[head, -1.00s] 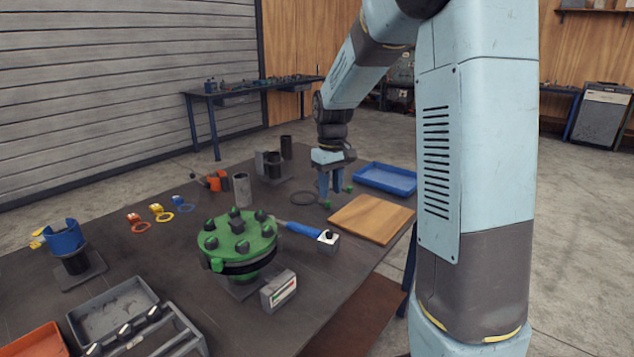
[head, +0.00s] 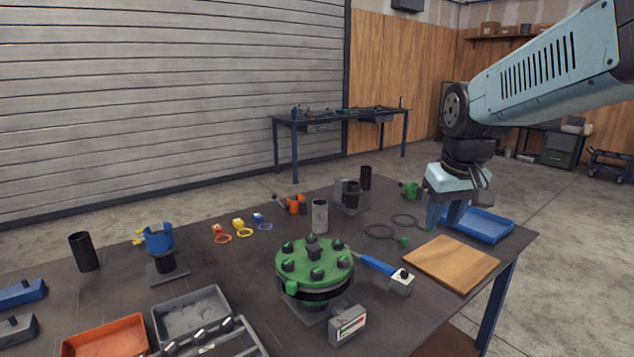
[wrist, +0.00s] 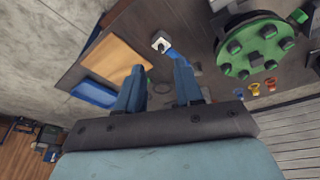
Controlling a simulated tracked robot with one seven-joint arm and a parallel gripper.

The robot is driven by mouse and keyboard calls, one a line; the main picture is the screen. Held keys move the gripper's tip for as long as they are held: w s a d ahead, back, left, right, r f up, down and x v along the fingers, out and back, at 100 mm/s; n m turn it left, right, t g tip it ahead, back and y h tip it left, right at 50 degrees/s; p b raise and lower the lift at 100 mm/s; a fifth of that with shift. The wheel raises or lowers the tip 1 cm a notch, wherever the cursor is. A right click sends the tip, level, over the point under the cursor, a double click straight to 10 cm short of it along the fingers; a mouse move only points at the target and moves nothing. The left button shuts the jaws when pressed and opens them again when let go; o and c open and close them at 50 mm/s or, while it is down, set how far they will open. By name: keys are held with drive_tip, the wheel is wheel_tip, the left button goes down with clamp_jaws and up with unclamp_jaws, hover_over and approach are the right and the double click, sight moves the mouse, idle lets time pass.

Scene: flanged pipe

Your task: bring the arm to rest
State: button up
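My gripper (head: 443,222) hangs on my pale blue arm over the back right of the table, beside the blue tray (head: 485,226) and behind the wooden board (head: 452,263). In the wrist view, its two blue fingers stand apart with nothing between them, so my gripper (wrist: 158,75) is open. The wooden board also shows there (wrist: 117,56), past the left finger. The fingers cover part of the tray in the head view. Whether the fingertips touch anything below is hard to tell.
The green flange (head: 314,265) with several dark bolts stands mid-table. A blue-handled tool (head: 378,264) lies next to it. Dark rings (head: 380,232) with green tabs lie left of my gripper. Grey (head: 191,314) and orange trays (head: 105,338) are at front left.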

drive_tip(key=s+m+t, duration=0.1)
drive_tip(key=s+t, duration=0.1)
drive_tip(key=s, duration=0.9)
drive_tip(key=shift+s+r+m, duration=0.15)
drive_tip(key=shift+r+m, duration=0.15)
